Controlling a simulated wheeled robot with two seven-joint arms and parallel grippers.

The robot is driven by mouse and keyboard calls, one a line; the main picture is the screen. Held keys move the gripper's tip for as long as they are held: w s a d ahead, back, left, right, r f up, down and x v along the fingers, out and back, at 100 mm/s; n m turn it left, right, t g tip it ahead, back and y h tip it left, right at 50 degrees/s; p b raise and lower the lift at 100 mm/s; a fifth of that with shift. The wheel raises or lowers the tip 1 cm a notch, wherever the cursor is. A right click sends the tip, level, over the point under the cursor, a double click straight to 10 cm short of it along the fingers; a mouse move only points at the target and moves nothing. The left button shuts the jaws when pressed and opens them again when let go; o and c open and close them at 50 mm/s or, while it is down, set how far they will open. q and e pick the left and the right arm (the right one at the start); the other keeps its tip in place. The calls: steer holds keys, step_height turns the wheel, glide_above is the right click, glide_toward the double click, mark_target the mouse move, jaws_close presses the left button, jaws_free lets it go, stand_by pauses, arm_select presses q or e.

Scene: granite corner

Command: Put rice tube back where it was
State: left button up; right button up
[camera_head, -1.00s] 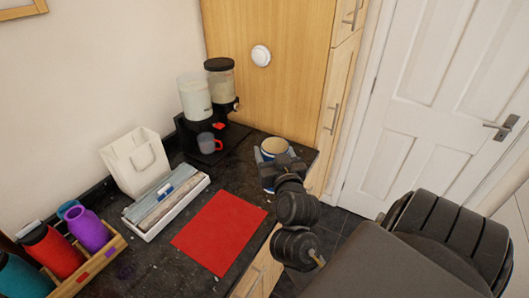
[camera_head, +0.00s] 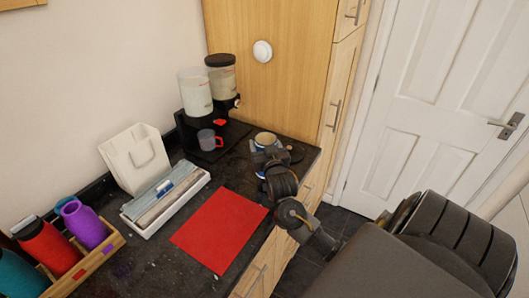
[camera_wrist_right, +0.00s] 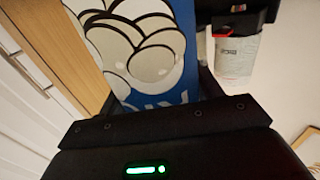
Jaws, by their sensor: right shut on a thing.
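The rice tube (camera_head: 265,138) is a blue, round container with white rounded shapes on its side and a pale tan top. It is at the back right of the dark counter, near the wooden cabinet. My right gripper (camera_head: 270,158) is shut on it and hides much of its side in the head view. In the right wrist view the blue tube (camera_wrist_right: 150,50) fills the space before the gripper (camera_wrist_right: 165,112). It looks upright; I cannot tell whether its base touches the counter. My left gripper is not in view.
A black dispenser stand with two clear canisters (camera_head: 196,91) stands behind left of the tube, with a grey-red cup (camera_head: 209,140). A red mat (camera_head: 220,230), white box (camera_head: 165,200), white bag (camera_head: 135,160) and bottle crate (camera_head: 95,262) lie further left. The counter edge is at right.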

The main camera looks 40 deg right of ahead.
steer(key=f, duration=0.1)
steer(key=f+p, duration=0.1)
steer(key=shift+w+d+f, duration=0.15)
steer(key=shift+w+f, duration=0.05)
steer(key=shift+f, duration=0.1)
steer(key=shift+f+p, duration=0.3)
steer(key=shift+f, duration=0.2)
steer(key=shift+f, duration=0.1)
steer(key=o, duration=1.3)
steer(key=shift+f, duration=0.1)
